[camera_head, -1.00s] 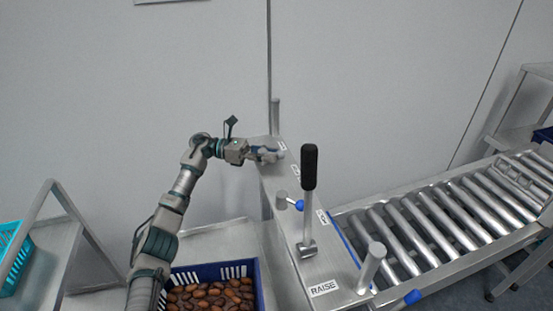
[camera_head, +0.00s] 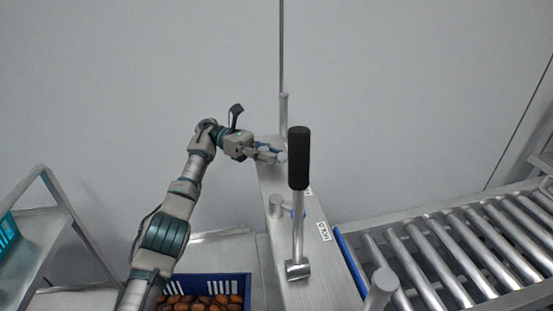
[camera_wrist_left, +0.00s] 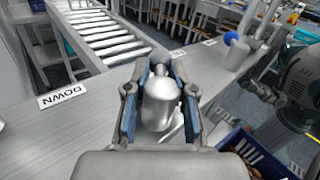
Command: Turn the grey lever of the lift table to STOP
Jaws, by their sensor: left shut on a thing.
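The lift table's metal top (camera_head: 273,245) runs away from me in the head view. My left gripper (camera_head: 277,154) is at its far end, with the arm reaching in from the left. In the left wrist view, the gripper (camera_wrist_left: 160,100) is closed around a smooth grey rounded handle (camera_wrist_left: 159,103), which I take to be the grey lever. The handle lies between both finger pads; its base is hidden. A DOWN label (camera_wrist_left: 63,93) is on the metal top, left of the gripper in that view. I cannot read a STOP label.
A tall black-gripped lever (camera_head: 299,160) stands nearer me. A roller conveyor (camera_head: 450,245) is at right. A blue crate of dates (camera_head: 205,283) is at lower left. A wall stands behind.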

